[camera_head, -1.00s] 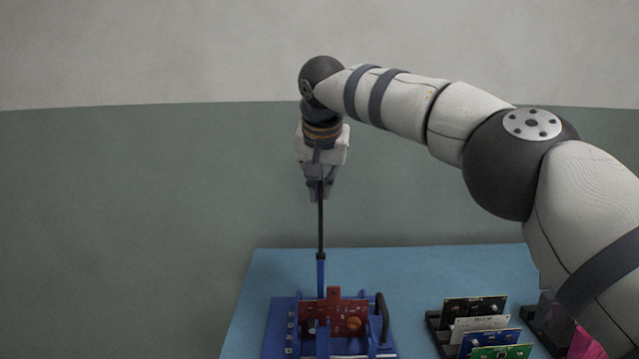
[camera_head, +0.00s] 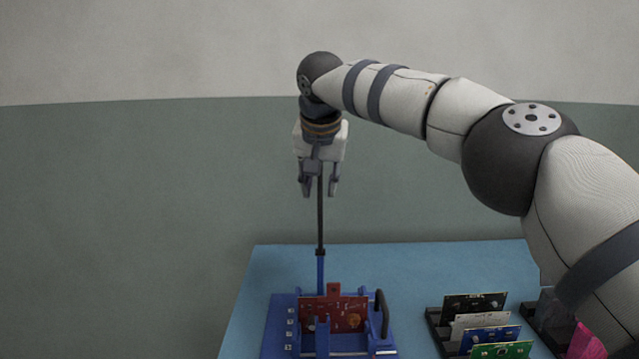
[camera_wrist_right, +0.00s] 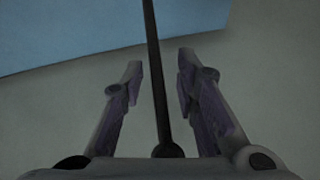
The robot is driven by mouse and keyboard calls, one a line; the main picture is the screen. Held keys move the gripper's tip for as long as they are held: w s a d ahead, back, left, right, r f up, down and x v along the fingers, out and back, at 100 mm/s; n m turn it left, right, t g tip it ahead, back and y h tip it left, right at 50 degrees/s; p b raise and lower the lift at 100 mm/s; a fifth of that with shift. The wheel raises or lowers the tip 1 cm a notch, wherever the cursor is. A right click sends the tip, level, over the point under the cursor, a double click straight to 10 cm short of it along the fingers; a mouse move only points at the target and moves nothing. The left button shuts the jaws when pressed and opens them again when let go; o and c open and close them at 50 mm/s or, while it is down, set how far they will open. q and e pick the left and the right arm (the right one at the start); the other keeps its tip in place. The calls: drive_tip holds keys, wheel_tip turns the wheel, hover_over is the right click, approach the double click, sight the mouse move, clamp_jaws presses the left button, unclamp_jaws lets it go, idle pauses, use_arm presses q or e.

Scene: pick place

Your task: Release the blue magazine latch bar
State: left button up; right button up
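The blue magazine latch bar (camera_head: 320,272) stands upright at the blue fixture (camera_head: 279,325), its lower part blue and its upper part a thin black rod. A red circuit board (camera_head: 345,314) stands in the fixture. My right gripper (camera_head: 319,193) is above the fixture with its fingers spread on either side of the rod's top end. In the right wrist view the black rod (camera_wrist_right: 156,75) and its round end lie between the open fingers, with gaps on both sides. My left gripper is out of view.
A black rack (camera_head: 434,322) with several upright circuit boards stands right of the fixture. A pink object (camera_head: 584,343) is at the lower right, partly hidden by my right arm. The blue table (camera_head: 400,268) is bare between fixture and rack.

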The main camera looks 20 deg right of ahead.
drive_tip(key=v, duration=1.2)
drive_tip(key=shift+f, duration=0.1)
